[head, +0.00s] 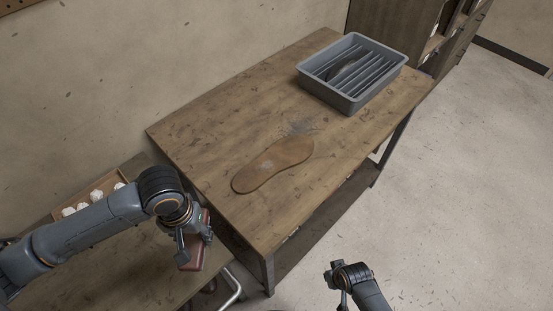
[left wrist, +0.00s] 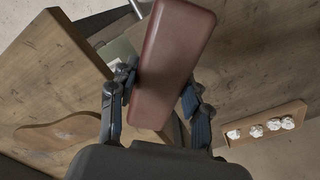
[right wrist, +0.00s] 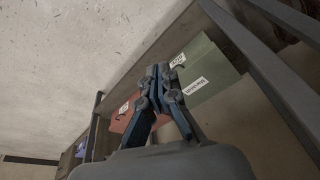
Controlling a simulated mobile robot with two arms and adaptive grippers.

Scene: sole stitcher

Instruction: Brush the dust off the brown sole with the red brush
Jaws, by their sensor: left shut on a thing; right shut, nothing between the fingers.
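The brown sole (head: 273,165) lies flat on the wooden table, with greyish dust patches on it and a grey dust smear on the table just beyond it. It also shows at the left of the left wrist view (left wrist: 62,133). My left gripper (head: 192,238) is shut on the red brush (head: 205,250), left of the sole and clear of it. The brush's reddish-brown back (left wrist: 172,65) fills the middle of the left wrist view; its bristles are hidden there. My right gripper (head: 338,277) is shut and empty, in front of the table; its fingers (right wrist: 163,85) meet in the right wrist view.
A grey slotted tray (head: 352,101) holding a dark item stands at the table's far right. A lower bench at left carries a wooden tray (left wrist: 265,124) of white lumps. Green (right wrist: 200,68) and red (right wrist: 125,115) boxes sit on a shelf near my right gripper.

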